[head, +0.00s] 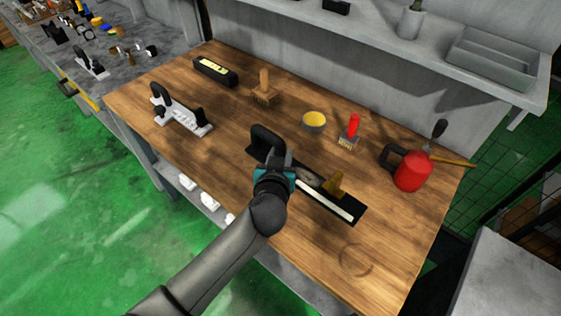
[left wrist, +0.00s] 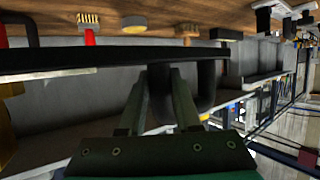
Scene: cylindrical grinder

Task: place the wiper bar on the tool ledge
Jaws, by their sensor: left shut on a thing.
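The wiper bar, a long black bar with a white strip along one edge, shows in the head view (head: 340,208) at the middle front of the wooden bench. My left gripper (head: 279,168) is over its left part. In the left wrist view the bar (left wrist: 80,62) crosses the picture, and the fingers (left wrist: 168,78) are shut at its dark loop handle (left wrist: 206,92). I cannot tell whether the bar touches the bench. A grey ledge (head: 360,40) runs along the back, above the bench; it is likely the tool ledge. My right gripper is out of view.
On the wooden bench (head: 390,250) are a wooden brush (head: 264,88), a yellow-topped tin (head: 314,121), a red-handled brush (head: 353,128), a red can (head: 412,172), a white-based tool (head: 180,118) and a black box (head: 214,73). A grey tray (head: 492,60) sits on the ledge's right.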

